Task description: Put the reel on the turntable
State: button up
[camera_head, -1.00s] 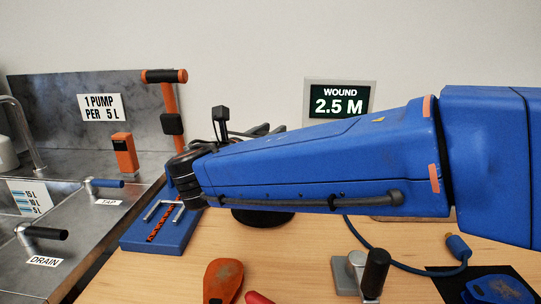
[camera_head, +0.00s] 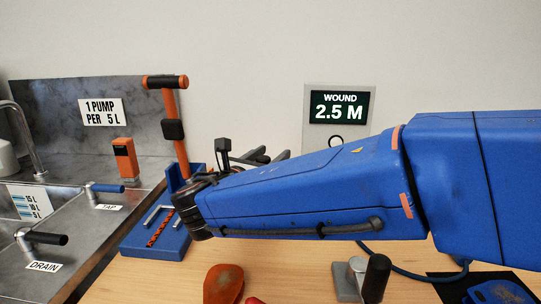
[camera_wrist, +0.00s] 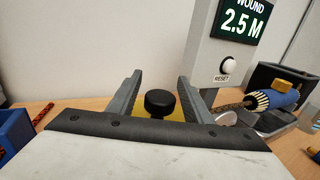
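In the wrist view my gripper (camera_wrist: 159,82) has its two grey fingers wide apart. A round black knob (camera_wrist: 158,102) stands between them, with a small gap showing on each side. A yellow surface (camera_wrist: 177,114) shows under the knob, between the fingers. I cannot tell whether this is the reel or the turntable. In the head view my blue arm hides most of the area around the gripper, and neither the reel nor the turntable can be made out there.
A display reading 2.5 M (camera_head: 339,107) stands behind, with a white reset button (camera_wrist: 228,65). Right of the fingers is a blue roller (camera_wrist: 271,97) with rope. A blue tray (camera_head: 157,236), a grey clamp with black handle (camera_head: 374,278) and an orange-handled tool (camera_head: 223,284) lie around.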

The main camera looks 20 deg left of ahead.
jog(key=shift+s+r, duration=0.1)
jog(key=shift+s, duration=0.05)
jog(key=s+a, duration=0.2)
jog(key=s, duration=0.9)
jog(key=shift+s, duration=0.3)
